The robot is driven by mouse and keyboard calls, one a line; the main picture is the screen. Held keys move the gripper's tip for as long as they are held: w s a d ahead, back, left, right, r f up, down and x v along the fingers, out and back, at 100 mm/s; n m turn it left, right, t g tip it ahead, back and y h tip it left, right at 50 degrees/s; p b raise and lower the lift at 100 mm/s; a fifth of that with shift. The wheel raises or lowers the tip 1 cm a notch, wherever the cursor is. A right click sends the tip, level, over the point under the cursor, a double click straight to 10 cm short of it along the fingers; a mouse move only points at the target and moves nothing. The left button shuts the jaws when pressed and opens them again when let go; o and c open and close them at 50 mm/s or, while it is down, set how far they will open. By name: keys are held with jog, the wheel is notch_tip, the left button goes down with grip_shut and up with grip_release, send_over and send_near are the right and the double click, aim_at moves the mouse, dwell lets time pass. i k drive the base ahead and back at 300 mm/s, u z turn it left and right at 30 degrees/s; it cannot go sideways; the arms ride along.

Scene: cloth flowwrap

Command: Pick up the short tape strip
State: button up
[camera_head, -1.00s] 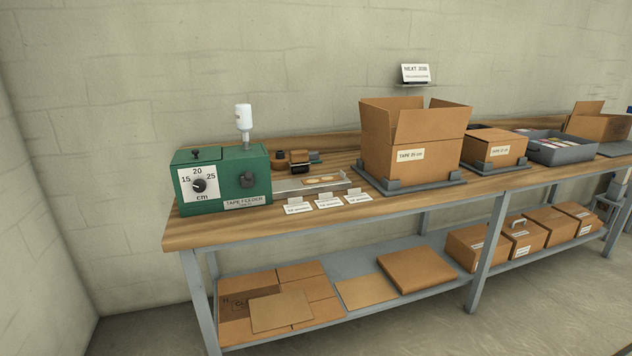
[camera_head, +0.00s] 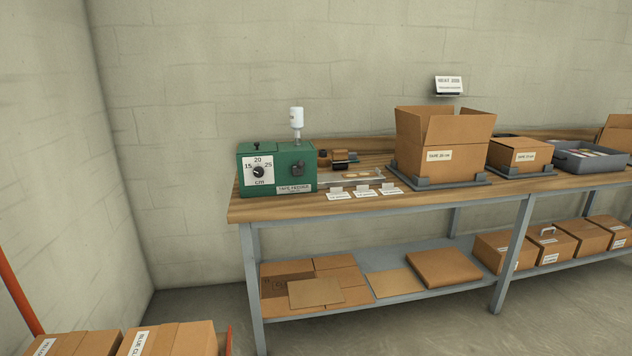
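A metal tray (camera_head: 340,180) lies on the bench just right of the green tape feeder (camera_head: 278,168). Small tan pieces (camera_head: 366,175) lie on or beside its right part; at this size I cannot tell whether one is the short tape strip. Three small white label cards stand along the bench's front edge by the tray; one is the middle card (camera_head: 366,193). The feeder's dial shows 15, 20 and 25 cm. My gripper is not in view.
An open carton (camera_head: 440,142) and a closed carton (camera_head: 518,154) stand in grey holders on the wooden bench (camera_head: 300,207). Flat cardboard lies on the shelf below. Labelled boxes (camera_head: 175,340) stand at the lower left by an orange post (camera_head: 18,298). Floor shows between.

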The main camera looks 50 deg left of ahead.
aim_at(377, 171)
jog(key=u, duration=1.6)
jog(key=i, duration=0.75)
jog(key=u, duration=0.05)
